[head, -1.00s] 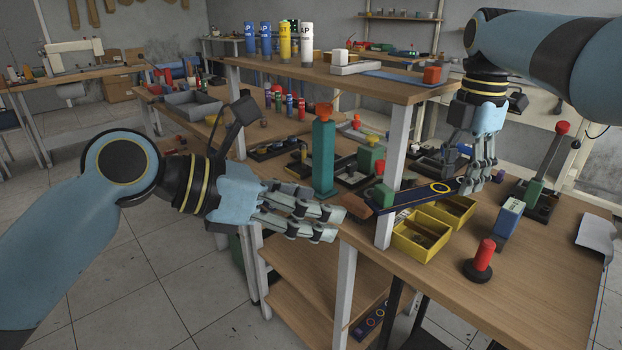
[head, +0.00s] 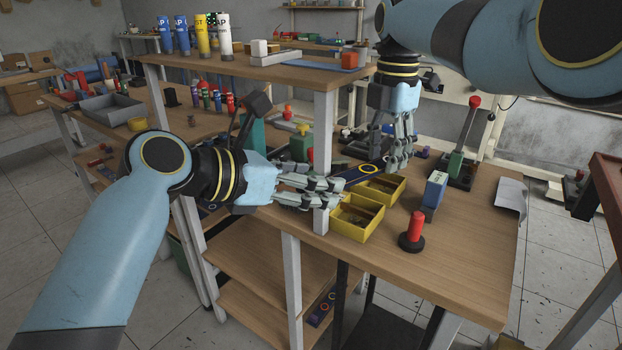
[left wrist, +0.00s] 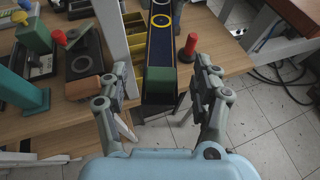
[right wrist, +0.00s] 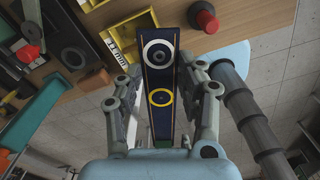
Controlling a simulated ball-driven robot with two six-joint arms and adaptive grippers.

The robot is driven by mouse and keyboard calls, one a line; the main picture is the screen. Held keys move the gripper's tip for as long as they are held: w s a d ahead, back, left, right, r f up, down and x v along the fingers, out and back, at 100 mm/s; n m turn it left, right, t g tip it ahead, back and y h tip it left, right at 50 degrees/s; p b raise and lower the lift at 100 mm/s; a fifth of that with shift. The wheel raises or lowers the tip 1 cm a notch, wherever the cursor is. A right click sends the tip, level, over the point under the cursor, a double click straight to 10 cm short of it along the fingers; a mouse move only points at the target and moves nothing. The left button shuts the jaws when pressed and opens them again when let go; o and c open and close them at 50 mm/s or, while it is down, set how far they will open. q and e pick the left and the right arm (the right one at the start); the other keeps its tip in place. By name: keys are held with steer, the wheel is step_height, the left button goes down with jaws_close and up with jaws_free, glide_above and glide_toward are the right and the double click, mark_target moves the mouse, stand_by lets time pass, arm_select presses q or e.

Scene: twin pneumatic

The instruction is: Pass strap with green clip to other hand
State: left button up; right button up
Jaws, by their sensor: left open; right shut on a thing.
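A dark blue strap with ring marks (head: 362,172) is held above the workbench by my right gripper (head: 398,160), which is shut on it. In the right wrist view the strap (right wrist: 158,72) runs between the fingers. Its green clip end (left wrist: 160,84) shows in the left wrist view, between the spread fingers of my left gripper (left wrist: 158,92). The left gripper is open, with gaps on both sides of the clip. In the head view the left gripper (head: 338,190) points right toward the strap, and its fingers and the shelf post hide the clip.
A white shelf post (head: 323,150) stands close to the left fingers. Yellow bins (head: 357,220) lie below, with a red-handled piece (head: 413,232) and blue block (head: 434,190) to the right. The upper shelf (head: 255,74) holds cans. Another strap (head: 320,310) lies on the lower shelf.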

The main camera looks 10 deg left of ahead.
arm_select(q)
steer(key=shift+w+d+f, duration=0.1)
steer(key=shift+c, duration=0.5)
steer(key=c, duration=1.2)
steer(key=shift+c, duration=0.2)
arm_select(e)
steer(key=o, duration=1.2)
steer(key=shift+r, duration=0.1)
